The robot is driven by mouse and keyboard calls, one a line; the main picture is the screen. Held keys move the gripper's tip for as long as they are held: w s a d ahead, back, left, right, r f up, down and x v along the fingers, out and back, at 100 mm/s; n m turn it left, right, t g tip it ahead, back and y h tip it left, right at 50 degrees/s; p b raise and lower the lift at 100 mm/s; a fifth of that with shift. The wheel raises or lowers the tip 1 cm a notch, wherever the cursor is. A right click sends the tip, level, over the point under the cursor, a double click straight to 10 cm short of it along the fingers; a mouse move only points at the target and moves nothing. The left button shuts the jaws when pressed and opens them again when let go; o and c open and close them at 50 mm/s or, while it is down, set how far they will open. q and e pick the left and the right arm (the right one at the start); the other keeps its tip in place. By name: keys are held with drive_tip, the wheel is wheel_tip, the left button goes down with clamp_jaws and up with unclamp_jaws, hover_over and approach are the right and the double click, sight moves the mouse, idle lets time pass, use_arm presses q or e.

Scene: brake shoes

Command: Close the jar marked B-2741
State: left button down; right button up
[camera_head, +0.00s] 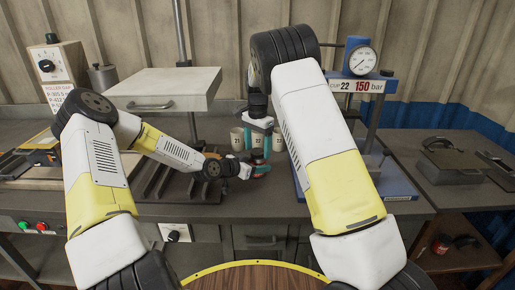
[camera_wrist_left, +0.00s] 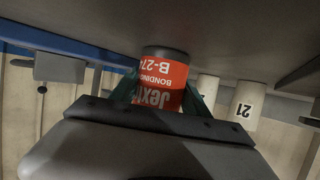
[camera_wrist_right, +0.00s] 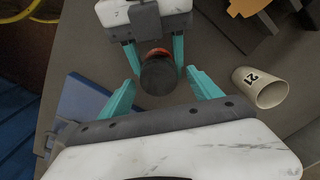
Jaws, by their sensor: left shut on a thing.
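The jar (camera_wrist_left: 162,82) has a red label reading "BONDING" and "B-274", the rest cut off, and a dark end. My left gripper (camera_head: 259,168) is shut around it and holds it upright, label text upside down in the left wrist view. The right wrist view shows a dark round top (camera_wrist_right: 158,77) on the jar, with a little red behind it. I cannot tell if this lid is seated. My right gripper (camera_wrist_right: 163,92) points down from above, its teal fingers apart on either side of the dark top and not visibly touching it.
A blue press with a gauge (camera_head: 360,60) is at right. A black rack (camera_head: 180,183) is at left.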

wheel_tip(320, 180, up, 12)
idle(0.7)
use_arm(q)
drive_tip(key=shift+c, duration=2.2)
unclamp_jaws()
drive_tip(key=shift+a, duration=0.1)
drive_tip(key=v, duration=0.7)
drive_tip(key=shift+s+a+r, duration=0.15)
drive_tip(key=shift+s+a, duration=0.05)
drive_tip(key=shift+s, duration=0.05)
